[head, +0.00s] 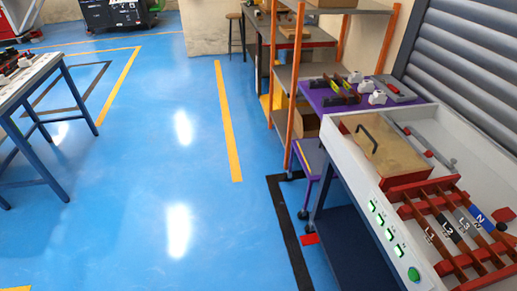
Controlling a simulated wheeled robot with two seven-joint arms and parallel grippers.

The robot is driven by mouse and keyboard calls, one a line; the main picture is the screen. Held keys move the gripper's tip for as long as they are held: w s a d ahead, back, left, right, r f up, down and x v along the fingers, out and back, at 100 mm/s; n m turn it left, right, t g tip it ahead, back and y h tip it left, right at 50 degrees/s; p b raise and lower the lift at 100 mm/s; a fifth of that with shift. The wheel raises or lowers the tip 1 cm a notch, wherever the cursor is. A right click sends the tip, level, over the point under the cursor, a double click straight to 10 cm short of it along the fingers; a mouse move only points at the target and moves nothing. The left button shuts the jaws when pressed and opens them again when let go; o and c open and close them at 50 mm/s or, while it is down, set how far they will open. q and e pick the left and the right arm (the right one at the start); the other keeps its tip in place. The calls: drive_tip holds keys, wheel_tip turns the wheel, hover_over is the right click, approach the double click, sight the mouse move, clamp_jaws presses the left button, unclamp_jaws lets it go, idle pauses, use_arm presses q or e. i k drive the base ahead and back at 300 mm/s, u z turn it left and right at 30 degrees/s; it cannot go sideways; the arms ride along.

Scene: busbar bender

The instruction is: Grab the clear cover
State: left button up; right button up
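In the head view, what looks like the clear cover (392,152) sits in the white-walled workbench at the right. It appears as a boxy, yellowish-tan, see-through-looking piece with a black bar handle (367,138) near its left edge. Red parts show at its lower edge. I cannot tell from this view how it is fastened or what lies under it. Neither of my grippers is in view.
Red bars with strips labelled L1, L2, L3 and N (455,232) lie in front of the cover. Green buttons (388,228) line the bench's front panel (378,205). A purple-topped cart (335,105) and an orange-post shelf (298,70) stand behind. A table (35,85) stands left; blue floor between is clear.

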sight(312, 150)
drive_tip(key=u, duration=0.45)
drive_tip(key=i, duration=2.5)
drive_tip(key=z, duration=3.15)
